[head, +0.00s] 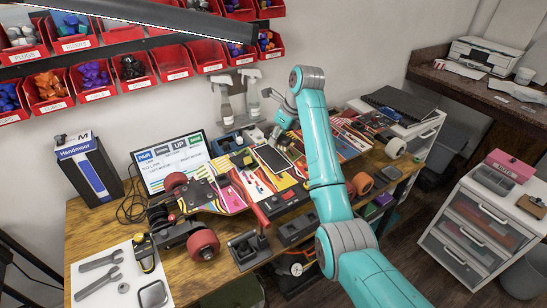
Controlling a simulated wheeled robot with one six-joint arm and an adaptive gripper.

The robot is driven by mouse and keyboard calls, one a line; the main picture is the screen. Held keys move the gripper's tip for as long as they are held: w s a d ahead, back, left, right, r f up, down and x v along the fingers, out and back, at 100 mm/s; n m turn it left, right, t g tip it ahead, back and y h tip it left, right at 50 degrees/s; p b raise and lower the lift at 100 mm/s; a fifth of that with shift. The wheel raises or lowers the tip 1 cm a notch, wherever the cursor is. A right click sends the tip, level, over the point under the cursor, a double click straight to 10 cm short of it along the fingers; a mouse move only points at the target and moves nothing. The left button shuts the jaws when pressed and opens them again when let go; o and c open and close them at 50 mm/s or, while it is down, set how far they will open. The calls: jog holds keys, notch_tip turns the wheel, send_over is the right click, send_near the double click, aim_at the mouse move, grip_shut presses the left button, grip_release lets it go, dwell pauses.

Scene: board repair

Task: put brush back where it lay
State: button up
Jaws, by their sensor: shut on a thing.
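My gripper (273,136) is at the back of the wooden workbench (90,225), in front of the white wall and just below the spray bottles. It is small in the view and partly hidden by my own wrist. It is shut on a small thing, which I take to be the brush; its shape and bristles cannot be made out.
Skateboard decks (240,185) with red wheels (203,244) fill the middle of the bench. A monitor (168,160) and a dark blue box (88,170) stand at left. Wrenches (98,275) lie on a white mat at front left.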

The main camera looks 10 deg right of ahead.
aim_at(289, 139)
notch_tip(289, 139, down, 10)
jog(key=shift+w, duration=0.1)
dwell(0.4)
jog(key=o, duration=1)
jog(key=shift+f, duration=0.1)
jog(key=v, duration=1.2)
